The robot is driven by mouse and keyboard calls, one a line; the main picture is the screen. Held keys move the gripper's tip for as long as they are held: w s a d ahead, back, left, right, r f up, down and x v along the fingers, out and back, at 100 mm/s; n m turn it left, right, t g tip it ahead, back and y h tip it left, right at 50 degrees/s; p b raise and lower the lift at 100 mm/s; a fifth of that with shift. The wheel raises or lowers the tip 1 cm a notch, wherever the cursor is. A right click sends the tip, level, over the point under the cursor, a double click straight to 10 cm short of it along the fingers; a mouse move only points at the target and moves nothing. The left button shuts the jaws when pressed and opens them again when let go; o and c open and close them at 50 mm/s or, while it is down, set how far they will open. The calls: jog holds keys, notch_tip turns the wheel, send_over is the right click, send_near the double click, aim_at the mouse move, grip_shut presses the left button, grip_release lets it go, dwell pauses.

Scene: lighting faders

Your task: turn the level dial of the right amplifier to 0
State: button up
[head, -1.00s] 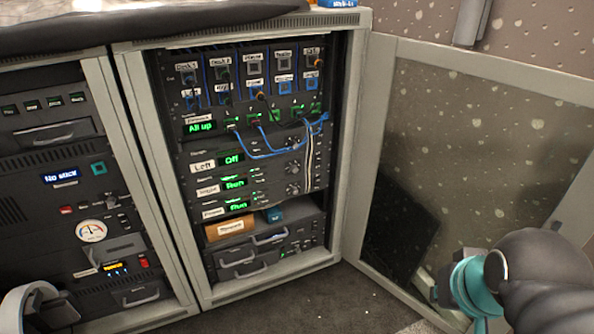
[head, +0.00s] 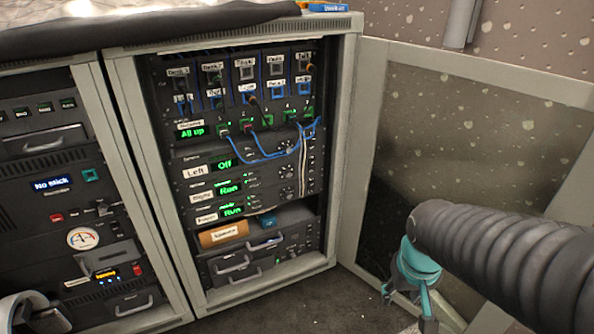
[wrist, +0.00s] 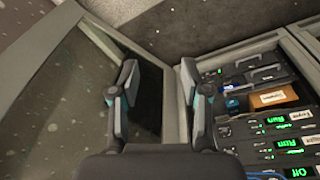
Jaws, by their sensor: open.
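Three stacked amplifier units with green displays sit in the open rack. The top one, labelled Left (head: 194,172), reads Off. The two below it (head: 202,195) and (head: 206,217) read Run; their labels are too blurred to tell which is the right amplifier. Small dark dials (head: 287,171) show at the units' right side; their settings are not legible. My gripper (wrist: 158,78) is open and empty in the wrist view, apart from the rack, whose displays (wrist: 288,142) appear upside down at the right. In the head view, my arm reaches in from the lower right, before the open door.
The glazed rack door (head: 470,150) stands open on the right. Blue cables (head: 262,156) and a pale cable hang in front of the units. An orange-brown labelled box (head: 223,234) sits on a shelf below. Another equipment rack (head: 75,190) stands left. Floor shows in front.

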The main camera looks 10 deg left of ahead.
jog(key=w+a+f+n+t, duration=0.2)
jog(key=w+a+f, duration=0.1)
jog(key=w+f, duration=0.8)
jog(key=n+t+y, duration=0.6)
jog(key=t+y, duration=0.4)
jog(key=y, duration=0.1)
send_near(290, 175)
jog(key=p+x, duration=0.1)
jog(key=x, duration=0.8)
jog(key=shift+s+a, duration=0.1)
grip_shut()
